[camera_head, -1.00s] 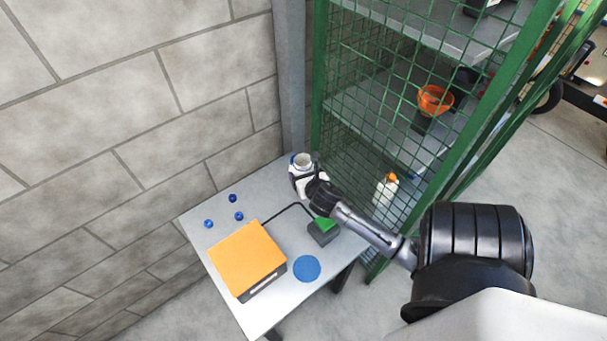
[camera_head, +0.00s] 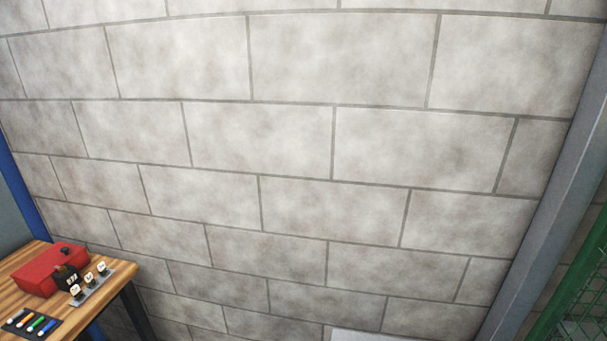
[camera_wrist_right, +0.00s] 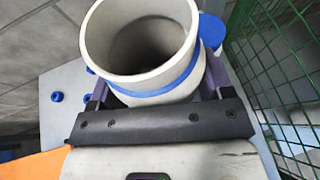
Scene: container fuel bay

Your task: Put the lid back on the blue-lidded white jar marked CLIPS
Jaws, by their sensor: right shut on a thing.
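In the right wrist view my right gripper (camera_wrist_right: 155,88) is shut around an open white jar (camera_wrist_right: 97,42) with a blue band below its rim. The jar has no lid on it, and its mouth faces up toward the camera. No CLIPS marking shows on the visible side. A round blue-topped thing (camera_wrist_right: 212,30) stands just behind the jar to the right; I cannot tell if it is a loose lid or another container. My left gripper is in neither view now. The head view shows neither gripper nor jar.
Small blue caps (camera_wrist_right: 57,97) lie on the grey table (camera_wrist_right: 62,125), left of the jar. An orange surface (camera_wrist_right: 35,165) is at lower left. Green mesh (camera_wrist_right: 270,60) rises close on the right. The head view shows a block wall (camera_head: 300,150) and a wooden bench (camera_head: 115,272) with a red box (camera_head: 45,268).

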